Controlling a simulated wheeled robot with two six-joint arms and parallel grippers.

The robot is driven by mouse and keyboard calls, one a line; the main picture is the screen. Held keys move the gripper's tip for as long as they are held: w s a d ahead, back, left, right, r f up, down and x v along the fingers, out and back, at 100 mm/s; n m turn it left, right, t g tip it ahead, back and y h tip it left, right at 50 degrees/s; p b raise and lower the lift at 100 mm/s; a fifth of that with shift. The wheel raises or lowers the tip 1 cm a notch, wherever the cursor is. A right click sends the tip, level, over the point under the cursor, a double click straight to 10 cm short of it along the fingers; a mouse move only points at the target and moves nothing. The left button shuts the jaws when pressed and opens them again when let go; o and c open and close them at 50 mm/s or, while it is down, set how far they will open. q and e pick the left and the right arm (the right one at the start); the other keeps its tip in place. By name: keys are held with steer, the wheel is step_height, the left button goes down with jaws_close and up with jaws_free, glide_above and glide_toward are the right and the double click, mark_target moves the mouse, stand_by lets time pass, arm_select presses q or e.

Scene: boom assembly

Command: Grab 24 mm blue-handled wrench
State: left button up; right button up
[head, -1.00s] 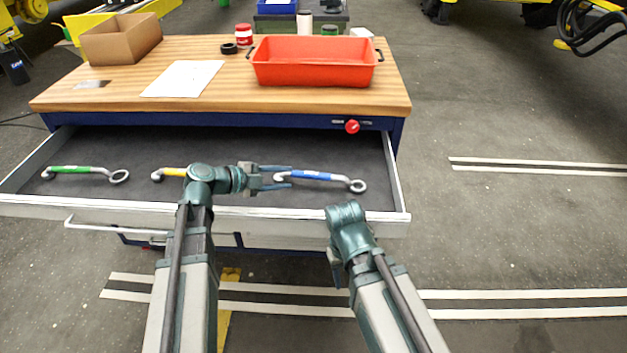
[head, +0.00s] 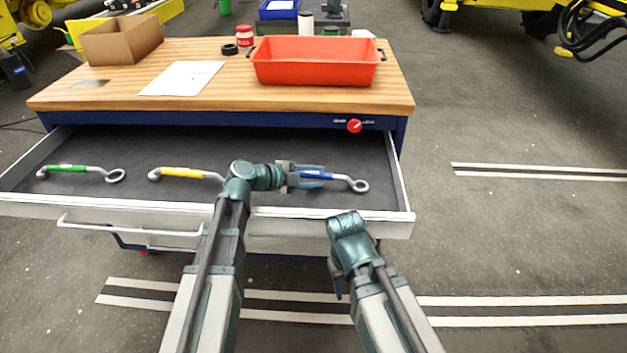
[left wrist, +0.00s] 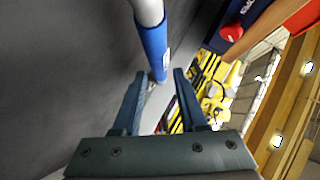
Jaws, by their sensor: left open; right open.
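The blue-handled wrench (head: 341,177) lies in the open drawer at the right, its ring end pointing right. My left gripper (head: 318,179) is open at the wrench's handle and covers its left part. In the left wrist view, the blue handle (left wrist: 153,42) ends just ahead of the gap between the open fingertips (left wrist: 160,76). I cannot tell whether they touch it. My right gripper (head: 335,281) hangs low in front of the drawer, mostly hidden by its own arm. A yellow-handled wrench (head: 182,172) and a green-handled wrench (head: 72,168) lie farther left.
The drawer (head: 403,190) has raised side walls and a front edge. The floor at the right is clear.

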arm_select(q)
steer(key=x, duration=0.2)
steer(key=shift+w+d+f+b, duration=0.15)
steer(key=shift+w+d+b, duration=0.05)
steer(key=shift+d+b, duration=0.1)
steer(key=shift+c, duration=0.2)
jaws_close()
stand_by(1.0)
